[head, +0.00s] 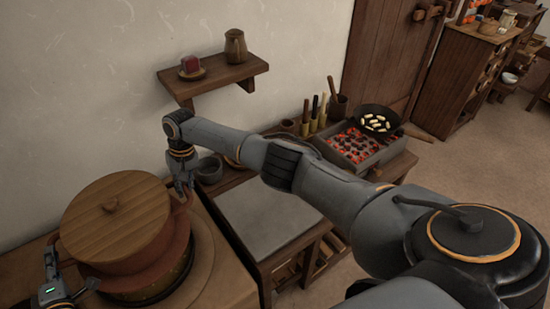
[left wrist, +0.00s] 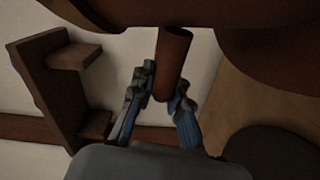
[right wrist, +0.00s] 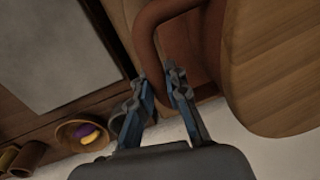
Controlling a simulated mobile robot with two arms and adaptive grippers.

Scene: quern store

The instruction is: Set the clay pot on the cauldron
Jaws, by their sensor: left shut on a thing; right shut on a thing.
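The clay pot (head: 150,262) is reddish brown, with a wooden lid (head: 115,215). It is upright at the left of the head view, over a dark round vessel that looks like the cauldron (head: 165,292). The pot hides most of it, and I cannot tell whether they touch. My left gripper (head: 88,288) is shut on the pot's near-left handle, which shows between the fingers in the left wrist view (left wrist: 172,65). My right gripper (head: 186,190) is shut on the opposite handle, a curved bar in the right wrist view (right wrist: 146,45).
A grey-topped table (head: 265,215) stands right of the pot. Behind it are a small grey cup (head: 209,170) and a brazier of glowing coals (head: 352,146) with a pan (head: 378,120). A wall shelf (head: 215,78) holds a jug (head: 236,46). My right arm crosses above the table.

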